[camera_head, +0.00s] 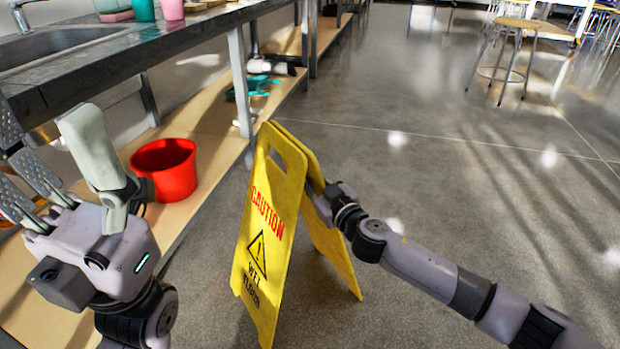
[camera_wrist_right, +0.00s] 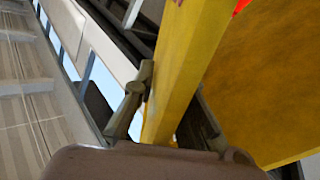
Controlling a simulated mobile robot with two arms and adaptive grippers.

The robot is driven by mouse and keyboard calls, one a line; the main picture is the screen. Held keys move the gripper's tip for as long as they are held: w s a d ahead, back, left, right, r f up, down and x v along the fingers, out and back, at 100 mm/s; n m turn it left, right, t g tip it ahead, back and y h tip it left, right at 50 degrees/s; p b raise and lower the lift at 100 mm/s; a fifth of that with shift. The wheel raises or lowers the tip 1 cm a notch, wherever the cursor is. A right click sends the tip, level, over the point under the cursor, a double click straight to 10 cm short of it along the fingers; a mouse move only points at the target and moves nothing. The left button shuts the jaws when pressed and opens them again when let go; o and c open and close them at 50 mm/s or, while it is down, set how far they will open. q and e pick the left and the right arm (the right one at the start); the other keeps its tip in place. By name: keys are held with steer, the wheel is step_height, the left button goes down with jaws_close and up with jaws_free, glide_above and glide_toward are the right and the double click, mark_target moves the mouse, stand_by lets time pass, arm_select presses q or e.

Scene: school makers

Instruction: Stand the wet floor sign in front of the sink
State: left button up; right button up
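The yellow wet floor sign (camera_head: 268,225) is upright with its two panels spread apart, below and right of the sink counter. Its front panel carries the caution text. Whether its feet touch the floor is hard to tell. My right gripper (camera_head: 322,195) is at the upper part of the rear panel. In the right wrist view the fingers (camera_wrist_right: 165,110) lie on both sides of a yellow panel (camera_wrist_right: 185,75), closed on it. My left gripper (camera_head: 70,165) is raised at the left, fingers spread and empty. The sink (camera_head: 55,42) is set in the dark counter at upper left.
A red bucket (camera_head: 166,169) stands on the wooden lower shelf (camera_head: 205,130) under the counter. Teal and pink cups (camera_head: 144,10) stand on the counter. Counter legs (camera_head: 240,80) edge the floor. A stool (camera_head: 515,50) stands far right. The grey floor (camera_head: 420,150) between is clear.

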steer(key=o, duration=0.3)
steer(key=shift+r, duration=0.1)
